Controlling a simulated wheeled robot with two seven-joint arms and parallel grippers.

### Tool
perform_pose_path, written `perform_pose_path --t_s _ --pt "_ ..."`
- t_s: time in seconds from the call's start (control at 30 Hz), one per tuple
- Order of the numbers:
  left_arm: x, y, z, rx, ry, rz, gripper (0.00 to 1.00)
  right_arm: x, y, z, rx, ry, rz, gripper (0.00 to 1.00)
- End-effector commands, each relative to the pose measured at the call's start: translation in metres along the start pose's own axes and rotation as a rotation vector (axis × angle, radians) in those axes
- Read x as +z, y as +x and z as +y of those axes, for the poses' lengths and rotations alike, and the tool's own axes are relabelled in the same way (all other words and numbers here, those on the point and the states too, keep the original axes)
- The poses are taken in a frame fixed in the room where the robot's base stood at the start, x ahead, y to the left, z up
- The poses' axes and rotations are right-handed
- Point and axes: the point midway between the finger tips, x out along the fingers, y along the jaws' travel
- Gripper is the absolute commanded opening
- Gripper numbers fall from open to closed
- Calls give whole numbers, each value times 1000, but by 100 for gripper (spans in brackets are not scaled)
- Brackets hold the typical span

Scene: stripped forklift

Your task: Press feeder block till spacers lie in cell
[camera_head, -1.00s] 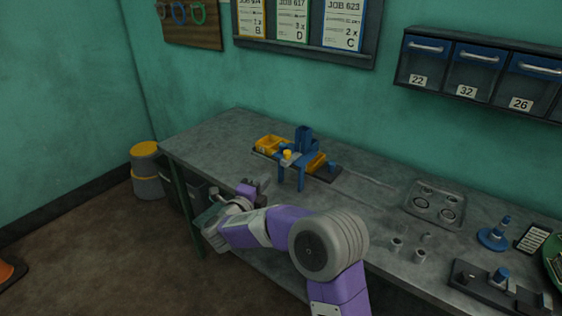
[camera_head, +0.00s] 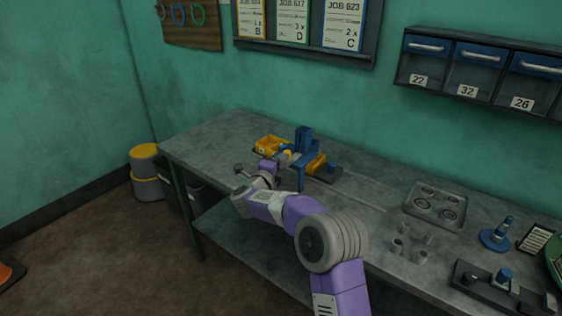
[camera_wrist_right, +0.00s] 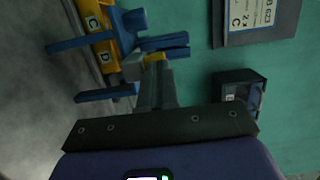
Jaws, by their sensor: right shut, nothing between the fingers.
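The feeder stands on the far left part of the bench, with a blue tower (camera_head: 304,140) and blue legs. At its left is a yellow tray (camera_head: 270,145). Yellow cells labelled C (camera_wrist_right: 94,23) and D (camera_wrist_right: 105,56) show in the right wrist view. Spacers cannot be made out. My left gripper is not in view.
The grey bench (camera_head: 215,135) is clear left of the feeder. To the right are a metal tray (camera_head: 435,204), several small grey cylinders, a blue stand (camera_head: 497,236) and a dark fixture (camera_head: 500,288). Drawers (camera_head: 475,68) and job cards (camera_head: 345,22) hang on the wall.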

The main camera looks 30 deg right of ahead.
Motion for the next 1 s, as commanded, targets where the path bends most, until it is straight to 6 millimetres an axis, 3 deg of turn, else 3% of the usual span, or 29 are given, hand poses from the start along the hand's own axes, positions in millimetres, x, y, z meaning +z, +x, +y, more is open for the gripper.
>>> perform_pose_path --t_s 0.13,0.33,0.5,0.87,1.0 --pt "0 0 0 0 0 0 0 -1 5 0 0 0 2 0" --pt "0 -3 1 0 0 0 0 -11 39 0 0 -1 4 0" --pt "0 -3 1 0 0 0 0 -16 52 0 0 -1 1 0" --pt "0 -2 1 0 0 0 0 -16 52 -1 -4 0 2 0" --pt "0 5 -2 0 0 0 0 -12 38 0 -4 2 -4 0"
